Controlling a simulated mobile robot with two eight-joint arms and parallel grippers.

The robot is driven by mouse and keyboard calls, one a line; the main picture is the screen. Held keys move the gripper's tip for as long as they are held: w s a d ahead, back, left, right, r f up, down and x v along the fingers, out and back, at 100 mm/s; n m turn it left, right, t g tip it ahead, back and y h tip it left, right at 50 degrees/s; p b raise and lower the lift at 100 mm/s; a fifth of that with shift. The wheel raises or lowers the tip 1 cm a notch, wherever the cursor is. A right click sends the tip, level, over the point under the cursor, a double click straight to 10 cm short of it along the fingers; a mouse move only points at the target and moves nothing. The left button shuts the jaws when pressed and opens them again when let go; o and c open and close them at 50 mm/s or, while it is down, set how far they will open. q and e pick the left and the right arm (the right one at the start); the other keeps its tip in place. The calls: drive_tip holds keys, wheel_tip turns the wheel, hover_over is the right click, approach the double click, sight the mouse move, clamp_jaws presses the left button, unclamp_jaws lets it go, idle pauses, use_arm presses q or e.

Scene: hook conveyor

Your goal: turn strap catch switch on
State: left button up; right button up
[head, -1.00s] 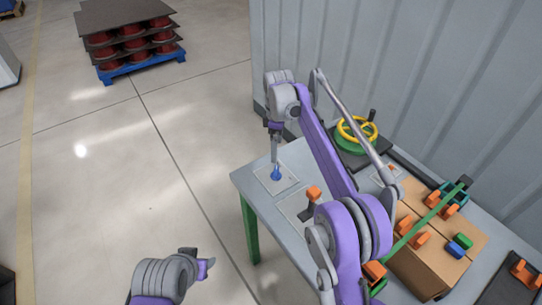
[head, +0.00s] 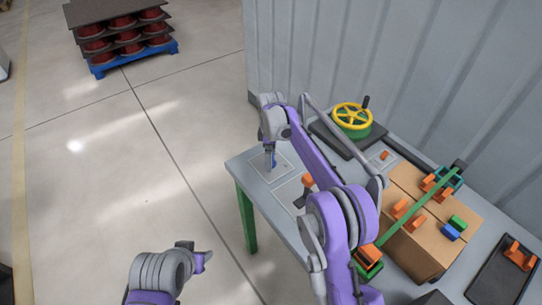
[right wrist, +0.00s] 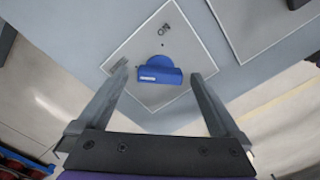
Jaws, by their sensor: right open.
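The blue switch knob (right wrist: 160,72) sits on a pale square plate (right wrist: 130,50) on the table; in the right wrist view an ON mark is printed beyond it. A white label is on the knob's near face. In the head view the knob (head: 274,163) is partly hidden by my right gripper (head: 270,158). My right gripper (right wrist: 160,76) is open and points down, with one finger on each side of the knob and a visible gap on both sides. My left gripper (head: 203,260) is at the lower left, away from the table; its jaws are not clear.
An orange-handled switch (head: 307,181) stands beside the blue one. A yellow handwheel (head: 352,116) is at the back. A cardboard box (head: 425,245) with a green strap (head: 420,202) and orange hooks lies to the right. Open floor is left of the table.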

drive_tip(key=c, duration=1.4)
drive_tip(key=m, duration=0.4)
drive_tip(key=shift+m, duration=0.4)
drive_tip(key=m, duration=0.4)
drive_tip(key=shift+m, duration=0.3)
drive_tip(key=m, duration=0.4)
drive_tip(key=shift+m, duration=2.3)
